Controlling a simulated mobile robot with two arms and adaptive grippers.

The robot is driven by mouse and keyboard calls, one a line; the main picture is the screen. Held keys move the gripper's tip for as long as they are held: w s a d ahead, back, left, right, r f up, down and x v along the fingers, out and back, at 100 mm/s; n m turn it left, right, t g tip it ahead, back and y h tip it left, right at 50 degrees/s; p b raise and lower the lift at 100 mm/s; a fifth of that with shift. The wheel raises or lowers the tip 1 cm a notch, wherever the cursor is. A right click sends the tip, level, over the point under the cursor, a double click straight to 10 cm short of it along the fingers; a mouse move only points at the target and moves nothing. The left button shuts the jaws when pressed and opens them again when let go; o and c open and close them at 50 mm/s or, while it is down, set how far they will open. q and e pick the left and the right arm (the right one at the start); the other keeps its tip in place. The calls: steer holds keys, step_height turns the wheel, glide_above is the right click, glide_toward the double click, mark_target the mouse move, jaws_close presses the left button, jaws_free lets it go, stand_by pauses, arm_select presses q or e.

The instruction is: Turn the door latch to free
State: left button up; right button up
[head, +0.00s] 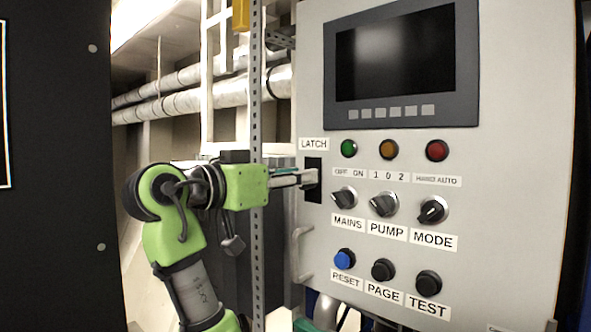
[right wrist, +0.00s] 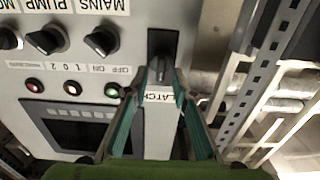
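The door latch is a dark knob on a black plate (head: 314,163), under the LATCH label at the left edge of the grey cabinet door. My right gripper (head: 308,178) reaches it from the left in the head view, and its fingertips hide most of the knob there. In the right wrist view, which is upside down, the knob (right wrist: 158,67) lies between the two fingertips of my right gripper (right wrist: 161,75). The fingers are apart, with a small gap seen beside the knob. Whether either fingertip touches it I cannot tell. My left gripper is not in view.
The door (head: 500,230) carries a dark screen (head: 398,53), three lamps, rotary switches (head: 383,204) and push buttons (head: 345,258). A door handle (head: 300,255) is below the latch. A perforated upright (head: 257,120) stands close behind my right forearm.

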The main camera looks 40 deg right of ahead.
steer(key=shift+d, duration=0.1)
steer(key=shift+c, duration=0.8)
jaws_close()
arm_select(q)
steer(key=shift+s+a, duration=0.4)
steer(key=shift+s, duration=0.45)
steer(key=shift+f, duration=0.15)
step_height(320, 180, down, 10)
steer(key=b, duration=0.9)
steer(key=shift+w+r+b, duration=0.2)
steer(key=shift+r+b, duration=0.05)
steer(key=shift+b, duration=0.15)
arm_select(e)
steer(key=shift+s+f+m, duration=0.2)
steer(key=shift+m, duration=2.75)
steer(key=shift+s+f+m, duration=0.15)
steer(key=shift+f+m, duration=0.05)
steer(key=shift+m, duration=2.8)
steer(key=shift+s+f+m, duration=0.2)
steer(key=shift+m, duration=2.75)
